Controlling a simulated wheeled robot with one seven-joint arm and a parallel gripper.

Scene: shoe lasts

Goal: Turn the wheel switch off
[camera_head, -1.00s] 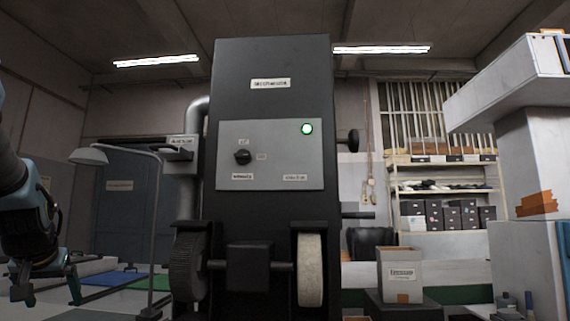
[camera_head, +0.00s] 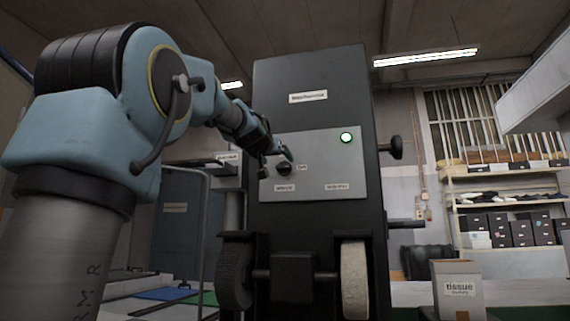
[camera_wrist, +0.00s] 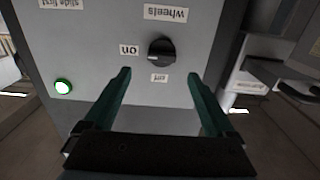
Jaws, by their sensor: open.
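The wheel switch is a round black knob (camera_head: 284,169) on the grey control panel (camera_head: 335,170) of a tall black machine. The indicator light (camera_head: 346,137) glows green. My gripper (camera_wrist: 159,73) is open and empty.
Below the panel are a dark brush wheel (camera_head: 236,275) and a pale grinding wheel (camera_head: 354,279). A black side knob (camera_head: 396,147) sticks out on the right.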

